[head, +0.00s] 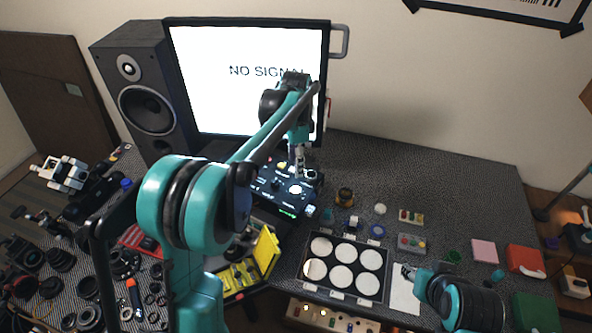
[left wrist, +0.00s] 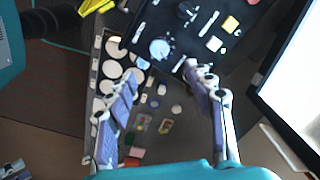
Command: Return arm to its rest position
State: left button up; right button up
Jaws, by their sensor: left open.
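My left arm rises from the lower left of the head view and bends over toward the monitor. Its gripper (head: 299,160) points down over the black control panel (head: 277,188). In the left wrist view the left gripper (left wrist: 165,98) has its two fingers wide apart, with nothing between them. The tray with white round pads (head: 309,291) lies to the right of the gripper; it also shows in the left wrist view (left wrist: 93,92).
A monitor (head: 247,110) reading "NO SIGNAL" stands close behind the left gripper. A black speaker (head: 150,95) stands left of it. A yellow bin (head: 266,250) is by the panel's front. Lens rings (head: 88,287) crowd the left side. The table's back right is clear.

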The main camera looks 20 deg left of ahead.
pick_arm(q)
jog(key=shift+r, duration=0.15)
dwell(0.3)
jog(key=s+n+t+b, duration=0.3)
jog(key=s+n+b, duration=0.15)
jog(key=s, duration=0.75)
jog(key=s+f+n+t+b, duration=0.3)
jog(key=s+f+n, duration=0.4)
jog(key=s, duration=0.7)
jog(key=shift+a+f+t+b, duration=0.15)
jog(key=shift+f+t+b, duration=0.2)
jog(key=shift+f+t, duration=0.45)
